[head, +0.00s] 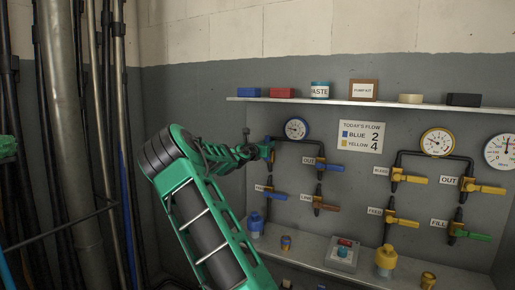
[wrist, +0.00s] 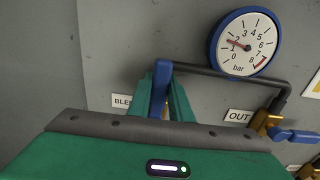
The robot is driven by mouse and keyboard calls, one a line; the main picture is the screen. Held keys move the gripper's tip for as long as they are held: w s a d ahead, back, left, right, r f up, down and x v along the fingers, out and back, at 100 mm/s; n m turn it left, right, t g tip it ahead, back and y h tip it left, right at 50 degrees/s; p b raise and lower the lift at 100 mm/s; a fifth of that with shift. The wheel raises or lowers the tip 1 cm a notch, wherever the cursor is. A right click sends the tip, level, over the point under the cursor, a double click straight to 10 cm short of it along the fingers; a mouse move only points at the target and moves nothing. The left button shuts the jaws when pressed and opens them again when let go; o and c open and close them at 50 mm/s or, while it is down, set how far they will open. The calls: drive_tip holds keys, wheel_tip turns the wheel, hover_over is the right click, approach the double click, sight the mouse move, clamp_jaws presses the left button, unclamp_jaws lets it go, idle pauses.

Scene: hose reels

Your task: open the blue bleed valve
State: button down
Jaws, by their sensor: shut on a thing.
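The blue bleed valve handle (wrist: 161,84) shows in the wrist view between my green gripper fingers (wrist: 165,98), beside a partly covered label reading "BLE" (wrist: 122,101). My gripper is shut on this handle. A little brass shows below the handle; the rest of the valve body is hidden by my gripper. In the head view my gripper (head: 268,150) is at the upper left valve of the blue-handled group, left of the blue-rimmed gauge (head: 296,129). The gauge also shows in the wrist view (wrist: 245,42), its needle near the low end.
The blue OUT valve (head: 327,167) is close on the right, and two more valves (head: 268,190) (head: 322,202) sit below. Yellow-handled valves (head: 408,178) are farther right. A shelf (head: 340,101) runs above. Poles and pipes (head: 75,130) stand at left.

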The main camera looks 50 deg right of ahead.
drive_tip(key=shift+w+a+r, duration=0.1)
drive_tip(key=shift+w, duration=0.15)
drive_tip(key=c, duration=1.6)
unclamp_jaws()
drive_tip(key=shift+s, duration=0.1)
drive_tip(key=v, duration=1)
drive_tip(key=shift+a, duration=0.3)
drive_tip(key=shift+s, duration=0.1)
